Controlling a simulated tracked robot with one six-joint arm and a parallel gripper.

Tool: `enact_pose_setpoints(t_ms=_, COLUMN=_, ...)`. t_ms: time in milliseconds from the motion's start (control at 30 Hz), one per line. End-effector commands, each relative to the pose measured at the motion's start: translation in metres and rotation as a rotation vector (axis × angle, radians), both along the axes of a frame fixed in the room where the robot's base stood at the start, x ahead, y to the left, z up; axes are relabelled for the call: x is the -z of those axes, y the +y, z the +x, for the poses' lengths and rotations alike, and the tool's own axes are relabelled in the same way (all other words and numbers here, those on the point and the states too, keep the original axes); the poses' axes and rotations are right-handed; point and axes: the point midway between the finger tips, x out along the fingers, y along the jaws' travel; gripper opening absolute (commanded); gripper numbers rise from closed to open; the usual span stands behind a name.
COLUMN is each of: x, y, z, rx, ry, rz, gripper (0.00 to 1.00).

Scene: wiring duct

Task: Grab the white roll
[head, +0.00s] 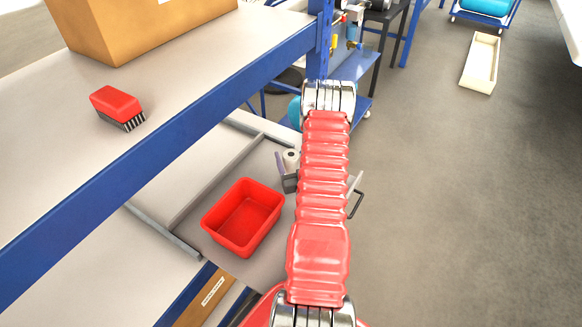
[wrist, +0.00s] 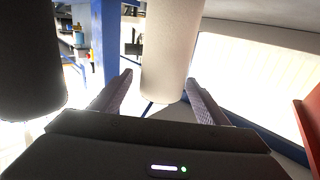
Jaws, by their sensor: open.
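The white roll (wrist: 171,48) stands upright in the wrist view, between the two fingers of my gripper (wrist: 159,80). The fingers are apart, one on each side of the roll, and I see a gap on both sides. The roll's top runs out of the wrist view. In the head view a small part of the white roll (head: 291,158) shows beside my red arm, with the gripper (head: 283,171) next to it. The arm hides much of the gripper there.
A dark cylinder (wrist: 30,62) stands close to the left finger. A red bin (head: 243,217) sits on the same lower shelf, and its edge (wrist: 309,118) shows at the wrist view's right. Above are a blue-edged shelf, a red brush (head: 117,106) and a cardboard box (head: 150,28).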

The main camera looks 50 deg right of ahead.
Motion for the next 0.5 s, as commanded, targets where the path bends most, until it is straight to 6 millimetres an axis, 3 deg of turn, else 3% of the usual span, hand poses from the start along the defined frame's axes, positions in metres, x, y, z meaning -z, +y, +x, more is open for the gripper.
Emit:
enact_pose_setpoints(t_ms=233, x=-0.002, y=-0.018, z=0.028, rx=-0.001, ry=-0.001, rz=-0.002, gripper=0.69)
enact_pose_setpoints(t_ms=500, x=-0.002, y=-0.023, z=0.034, rx=-0.001, ry=0.000, rz=0.000, gripper=0.69)
